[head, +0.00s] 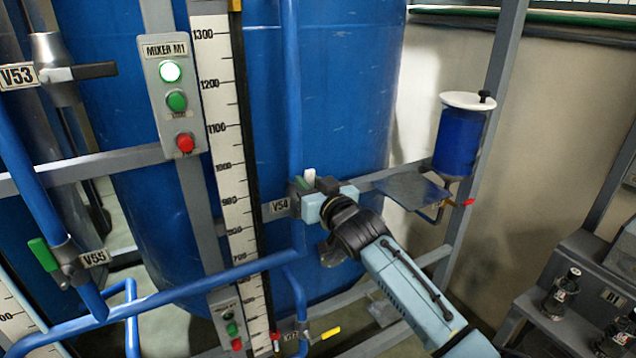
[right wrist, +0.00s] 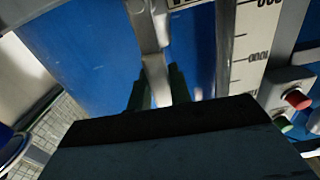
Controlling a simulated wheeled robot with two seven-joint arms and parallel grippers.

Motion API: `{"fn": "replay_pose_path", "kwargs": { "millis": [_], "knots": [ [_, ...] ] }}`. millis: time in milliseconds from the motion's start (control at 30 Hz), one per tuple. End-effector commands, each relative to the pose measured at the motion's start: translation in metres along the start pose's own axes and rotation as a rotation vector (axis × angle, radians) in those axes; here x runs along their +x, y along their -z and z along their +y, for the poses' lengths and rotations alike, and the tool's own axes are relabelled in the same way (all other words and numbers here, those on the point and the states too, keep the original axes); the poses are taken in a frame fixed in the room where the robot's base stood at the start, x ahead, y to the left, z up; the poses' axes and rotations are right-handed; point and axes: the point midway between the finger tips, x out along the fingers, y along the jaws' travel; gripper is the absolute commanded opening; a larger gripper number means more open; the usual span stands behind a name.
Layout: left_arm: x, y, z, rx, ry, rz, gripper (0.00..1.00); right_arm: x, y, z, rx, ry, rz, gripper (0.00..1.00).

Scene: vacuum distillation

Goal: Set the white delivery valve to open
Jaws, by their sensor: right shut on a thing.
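The delivery valve, labelled V54 (head: 280,206), sits on the vertical blue pipe in front of the large blue tank. Its white handle (head: 309,176) shows as a short stub pointing up in the head view, just above my right gripper (head: 306,192). In the right wrist view, the white handle (right wrist: 156,78) runs down between the two dark fingers of my right gripper (right wrist: 160,90), which is shut on it. The gripper and wrist hide much of the valve body in the head view. My left gripper is not in view.
A level scale (head: 228,130) and the MIXER M1 button panel (head: 172,95) stand left of the valve. Valve V55 with a green handle (head: 43,254) is at lower left. A blue cup with a white lid (head: 458,135) is mounted at right, near grey frame bars.

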Motion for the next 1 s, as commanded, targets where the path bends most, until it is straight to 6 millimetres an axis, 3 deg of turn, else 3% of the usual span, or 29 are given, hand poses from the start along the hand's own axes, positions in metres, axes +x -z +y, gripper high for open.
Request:
{"fn": "replay_pose_path", "kwargs": {
  "millis": [400, 433, 600, 1000],
  "knots": [
    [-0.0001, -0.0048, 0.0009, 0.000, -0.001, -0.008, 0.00, 0.0004, 0.0009, -0.0015, -0.008, 0.002, 0.002, 0.00],
    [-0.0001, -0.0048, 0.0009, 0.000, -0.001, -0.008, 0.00, 0.0004, 0.0009, -0.0015, -0.008, 0.002, 0.002, 0.22],
    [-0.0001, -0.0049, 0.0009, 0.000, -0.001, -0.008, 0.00, 0.0004, 0.0007, -0.0014, -0.007, 0.002, 0.002, 0.42],
    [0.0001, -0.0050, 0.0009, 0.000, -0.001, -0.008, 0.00, -0.0055, -0.0001, -0.0006, -0.006, 0.001, 0.001, 0.42]
  ]
}}
